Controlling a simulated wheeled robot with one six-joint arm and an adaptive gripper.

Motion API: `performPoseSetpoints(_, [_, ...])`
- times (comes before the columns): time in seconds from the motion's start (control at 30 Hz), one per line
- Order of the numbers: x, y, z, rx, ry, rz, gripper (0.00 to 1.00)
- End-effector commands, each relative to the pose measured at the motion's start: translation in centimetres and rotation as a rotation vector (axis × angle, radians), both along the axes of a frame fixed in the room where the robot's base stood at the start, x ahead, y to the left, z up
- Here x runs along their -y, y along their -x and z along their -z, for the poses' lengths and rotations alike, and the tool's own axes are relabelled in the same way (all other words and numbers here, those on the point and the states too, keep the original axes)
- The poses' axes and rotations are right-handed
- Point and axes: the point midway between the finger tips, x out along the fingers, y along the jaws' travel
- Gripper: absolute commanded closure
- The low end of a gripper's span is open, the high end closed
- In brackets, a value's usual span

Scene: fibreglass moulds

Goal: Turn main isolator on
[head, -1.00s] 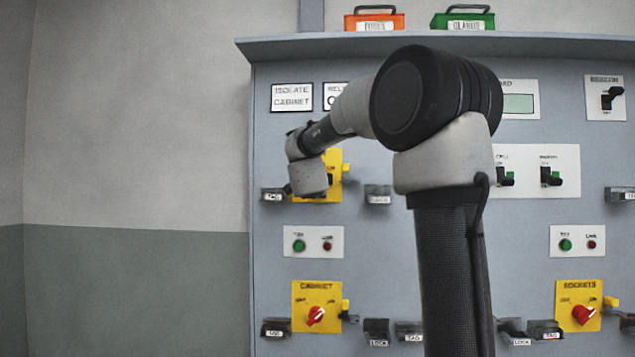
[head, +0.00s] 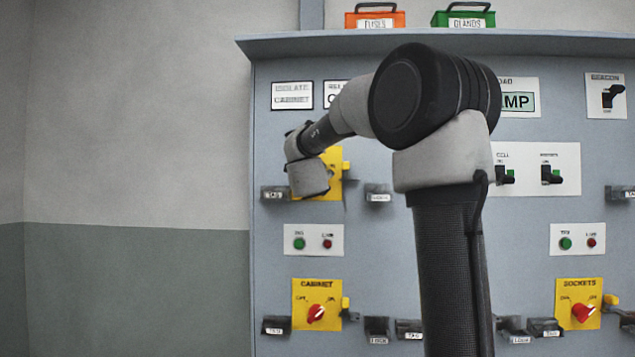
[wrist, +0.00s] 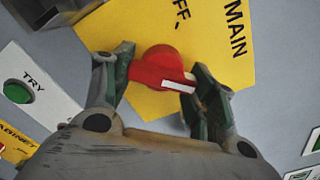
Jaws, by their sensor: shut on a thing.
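The main isolator is a yellow plate marked MAIN and OFF (wrist: 135,25) with a red rotary knob (wrist: 158,68) in the wrist view. The knob's white pointer line runs toward the lower right, to the MAIN side and not to the OFF label. My gripper (wrist: 163,80) is shut on the knob, one finger on each side. The fingers and gripper body hide the lower part of the plate. In the head view my wrist covers most of the yellow plate (head: 334,160) and the knob is hidden.
Below are a yellow CABINET isolator (head: 303,291) with a red knob and a green-and-red lamp plate (head: 314,240). A SOCKETS isolator (head: 567,291) sits lower right. A display (head: 519,101) reads MP where visible. Lock and tag holders (head: 378,192) jut from the panel.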

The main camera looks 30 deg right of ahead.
Motion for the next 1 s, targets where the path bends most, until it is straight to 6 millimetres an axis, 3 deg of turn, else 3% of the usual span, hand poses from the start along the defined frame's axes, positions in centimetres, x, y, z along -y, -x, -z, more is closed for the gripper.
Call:
performPoseSetpoints(0.67, [-0.04,-0.02,0.29,0.032,-0.055,0.000,0.67])
performPoseSetpoints(0.7, [-0.04,-0.02,0.27,0.032,-0.055,0.000,0.39])
performPoseSetpoints(0.8, [-0.04,-0.03,0.23,0.032,-0.054,0.001,0.21])
performPoseSetpoints(1.0, [-0.04,-0.02,0.15,0.033,-0.053,-0.001,0.21])
